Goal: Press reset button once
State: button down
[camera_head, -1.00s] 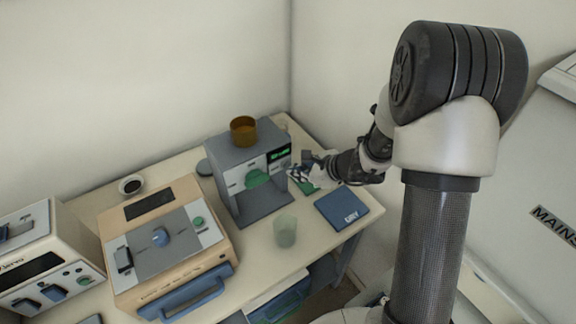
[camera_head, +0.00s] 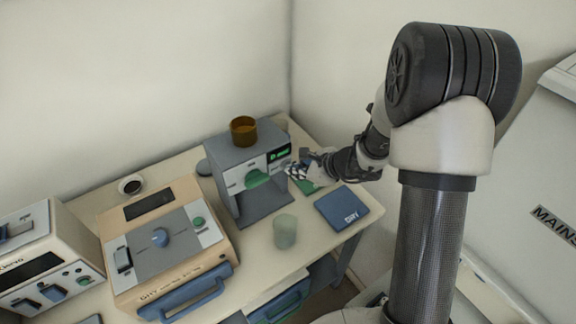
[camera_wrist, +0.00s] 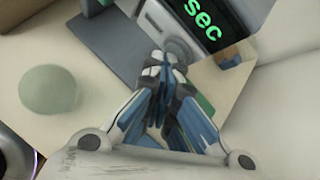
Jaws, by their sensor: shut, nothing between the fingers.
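A grey box-shaped device (camera_head: 243,168) with a lit green display (camera_head: 279,154) stands toward the back right of the table. In the wrist view its display (camera_wrist: 203,18) reads "sec". A round grey button-like part (camera_wrist: 179,49) sits on the panel below the display; no label saying reset is legible. My gripper (camera_wrist: 161,66) is shut and empty, its fingertips close to this round part. I cannot tell whether they touch. In the head view my gripper (camera_head: 300,170) is at the right side of the device front, partly blurred.
A brown cup (camera_head: 243,130) stands on top of the device. A pale green cup (camera_head: 285,231) and a blue pad (camera_head: 343,207) are in front of it. A beige furnace (camera_head: 165,245) stands left. The wall is close behind the table.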

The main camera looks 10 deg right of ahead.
jog(key=shift+s+d+b, duration=0.35)
jog(key=shift+s+b, duration=0.05)
jog(key=shift+s, duration=0.4)
jog(key=s, duration=0.1)
jog(key=s+d+b, duration=0.1)
jog(key=s, duration=0.1)
jog(key=s+d, duration=0.1)
jog(key=shift+s, duration=0.35)
jog(key=shift+a, duration=0.1)
dwell(0.7)
